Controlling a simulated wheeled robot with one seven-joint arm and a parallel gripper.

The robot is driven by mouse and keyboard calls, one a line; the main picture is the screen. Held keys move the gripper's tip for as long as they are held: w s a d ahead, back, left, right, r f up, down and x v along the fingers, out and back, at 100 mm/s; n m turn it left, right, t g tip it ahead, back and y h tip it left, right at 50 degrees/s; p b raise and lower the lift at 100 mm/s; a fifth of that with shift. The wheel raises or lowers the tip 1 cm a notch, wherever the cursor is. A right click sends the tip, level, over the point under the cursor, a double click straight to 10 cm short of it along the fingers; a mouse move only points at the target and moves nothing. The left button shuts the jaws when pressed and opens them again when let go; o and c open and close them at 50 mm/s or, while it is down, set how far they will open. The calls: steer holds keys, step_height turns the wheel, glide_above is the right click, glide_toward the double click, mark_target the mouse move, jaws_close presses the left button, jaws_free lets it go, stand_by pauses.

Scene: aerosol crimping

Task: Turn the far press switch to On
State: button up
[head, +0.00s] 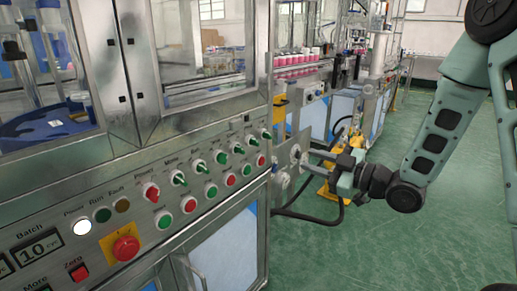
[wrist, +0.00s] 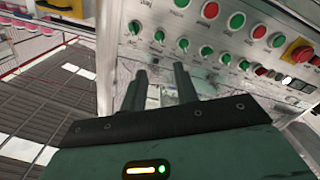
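A steel control panel (head: 110,215) fills the left of the head view, with a row of turn switches receding to the right. The nearest turn switch (head: 151,191) has a red knob; those beyond, out to the far one (head: 266,134), are green. Labels at the far end are too small to read, so I cannot tell which is the far press switch. My gripper (head: 312,160) is open and empty, right of the panel's far end, its fingers pointing left toward a plate with round fittings (head: 296,153). In the wrist view, my gripper (wrist: 161,85) shows two fingers apart with nothing between them.
Green and red push buttons (head: 190,205) run below the switches, with a red emergency stop (head: 125,247) at the near end. Yellow equipment (head: 328,195) and dark cables stand behind my gripper. Another machine line stands further back. Green floor (head: 400,250) is open at the right.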

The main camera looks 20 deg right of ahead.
mark_target(257, 143)
steer(key=x, duration=1.7)
steer(key=shift+w+a, duration=0.1)
jaws_close()
